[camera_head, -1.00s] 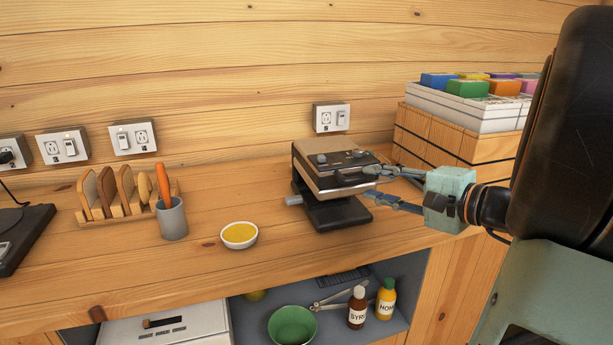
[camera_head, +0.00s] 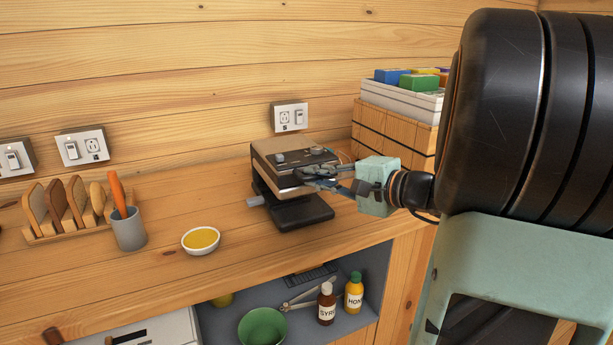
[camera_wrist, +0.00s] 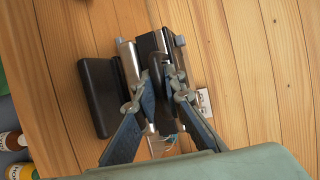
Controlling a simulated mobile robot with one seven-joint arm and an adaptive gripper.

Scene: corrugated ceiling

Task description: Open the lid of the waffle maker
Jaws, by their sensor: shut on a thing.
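The waffle maker (camera_head: 272,158) stands on the wooden counter, with a brown and silver upper body and a black base (camera_head: 303,212). Its lid (camera_head: 296,158), with knobs on top, lies over the body; I cannot tell whether there is a gap under it. My gripper (camera_head: 308,178) reaches in from the right at the lid's front edge. In the wrist view its two fingers (camera_wrist: 159,80) are shut on the dark handle (camera_wrist: 157,92) from both sides. The fingers hide part of the handle in the head view.
A wooden crate (camera_head: 384,135) with coloured boxes stands right behind the waffle maker. A white bowl of batter (camera_head: 201,240), a grey cup (camera_head: 129,230) and a toast rack (camera_head: 68,228) stand to the left. Bottles (camera_head: 326,304) and a green bowl (camera_head: 263,327) sit on the shelf below.

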